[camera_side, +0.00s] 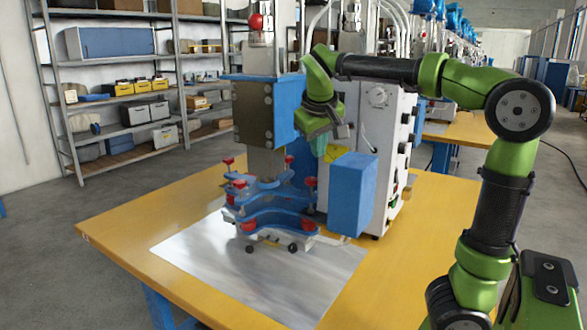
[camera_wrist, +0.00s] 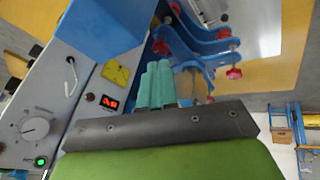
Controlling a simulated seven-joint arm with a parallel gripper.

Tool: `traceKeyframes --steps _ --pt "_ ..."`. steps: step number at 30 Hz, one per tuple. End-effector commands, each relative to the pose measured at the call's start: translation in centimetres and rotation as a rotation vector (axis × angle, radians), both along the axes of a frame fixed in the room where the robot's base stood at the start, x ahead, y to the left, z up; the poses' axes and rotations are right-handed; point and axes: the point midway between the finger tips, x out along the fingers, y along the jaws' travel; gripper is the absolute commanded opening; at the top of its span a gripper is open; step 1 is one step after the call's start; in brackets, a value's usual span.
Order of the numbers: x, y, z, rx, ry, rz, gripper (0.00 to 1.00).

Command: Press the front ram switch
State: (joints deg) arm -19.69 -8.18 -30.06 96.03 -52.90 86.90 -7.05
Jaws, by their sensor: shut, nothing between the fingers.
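The welding machine's white control panel (camera_wrist: 62,115) fills the left of the wrist view. It carries a dial (camera_wrist: 35,128), a lit green button (camera_wrist: 40,161), a small red display (camera_wrist: 109,104) and a lever-like part (camera_wrist: 70,70). I cannot tell which control is the front ram switch. My gripper (camera_wrist: 160,70) has its teal fingers together with nothing between them. In the side view my gripper (camera_side: 320,146) hangs in front of the machine cabinet (camera_side: 379,120), right of the blue press head (camera_side: 268,110). I see no clear contact.
A blue box (camera_side: 353,193) projects from the cabinet below my gripper. A blue clamp fixture (camera_side: 270,212) with red knobs stands left of it on a metal sheet (camera_side: 250,285). The yellow table's (camera_side: 120,225) front left is clear. Shelves (camera_side: 120,85) stand behind.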

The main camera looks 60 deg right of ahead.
Motion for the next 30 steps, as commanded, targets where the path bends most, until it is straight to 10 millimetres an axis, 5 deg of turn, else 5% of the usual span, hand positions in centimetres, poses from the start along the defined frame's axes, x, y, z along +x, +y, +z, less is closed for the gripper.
traceKeyframes --steps 4,8,17,22,30 --pt "2.2 -5.6 -1.1 -0.361 0.2 -0.013 0.0" --pt "3.7 -8.5 1.4 -0.703 0.358 -0.001 0.0" --pt "6.8 -7.2 10.2 -1.294 0.594 0.038 0.0" --pt "6.6 -7.7 5.8 -1.268 0.59 0.036 0.0" --pt "6.5 -7.7 4.9 -1.264 0.583 0.033 0.0"
